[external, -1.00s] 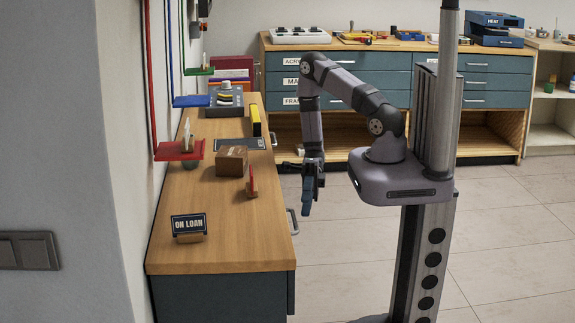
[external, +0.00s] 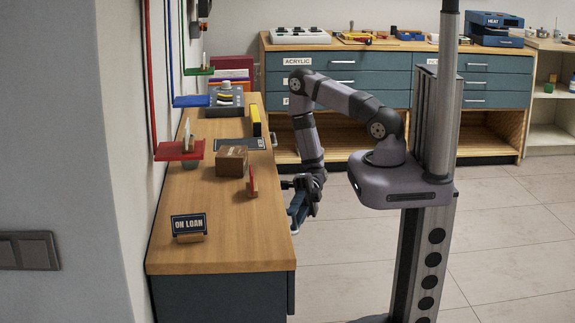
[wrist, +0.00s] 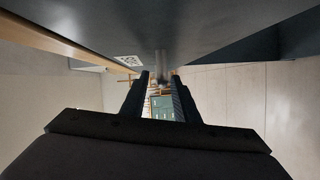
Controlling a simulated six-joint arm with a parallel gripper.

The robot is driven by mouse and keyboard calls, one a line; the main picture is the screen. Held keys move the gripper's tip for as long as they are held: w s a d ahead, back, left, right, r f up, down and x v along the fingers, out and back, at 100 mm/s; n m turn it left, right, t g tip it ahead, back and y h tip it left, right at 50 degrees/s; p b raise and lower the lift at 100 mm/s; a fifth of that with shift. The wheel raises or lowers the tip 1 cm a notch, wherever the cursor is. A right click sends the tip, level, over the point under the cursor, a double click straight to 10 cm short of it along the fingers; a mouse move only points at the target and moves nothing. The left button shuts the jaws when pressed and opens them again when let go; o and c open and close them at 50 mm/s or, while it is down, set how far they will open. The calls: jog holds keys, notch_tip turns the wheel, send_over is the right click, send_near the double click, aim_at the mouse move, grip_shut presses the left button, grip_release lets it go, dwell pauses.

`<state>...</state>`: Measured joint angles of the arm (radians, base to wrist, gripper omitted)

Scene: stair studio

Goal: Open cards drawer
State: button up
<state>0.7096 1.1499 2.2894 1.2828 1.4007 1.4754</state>
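The near workbench (external: 220,258) has a wooden top and a dark blue-grey body. Its drawer fronts face my arm and are seen edge-on, so I cannot read a cards label. In the wrist view a dark drawer front (wrist: 95,28) fills the top and looks closed. A grey bar handle (wrist: 161,72) projects from it towards the space between my fingertips. My gripper (external: 296,216) is at the bench's right edge, in front of the nearer handle's place, and hides that handle. In the wrist view my gripper (wrist: 160,85) has its fingers apart; contact with the handle is unclear.
A cardboard box (external: 231,161), a red upright piece (external: 252,181) and an "ON LOAN" sign (external: 188,226) stand on the bench. A red shelf (external: 180,151) juts from the wall. Drawer cabinets (external: 390,85) stand behind. The floor (external: 345,255) right of the bench is clear.

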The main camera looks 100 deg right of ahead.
jog(key=shift+x, duration=0.9)
grip_shut()
jog(key=s+p, duration=0.1)
jog(key=s, duration=0.7)
jog(key=shift+s+p, duration=0.2)
jog(key=shift+p, duration=0.1)
jog(key=shift+f, duration=0.1)
grip_release()
jog(key=shift+d, duration=0.1)
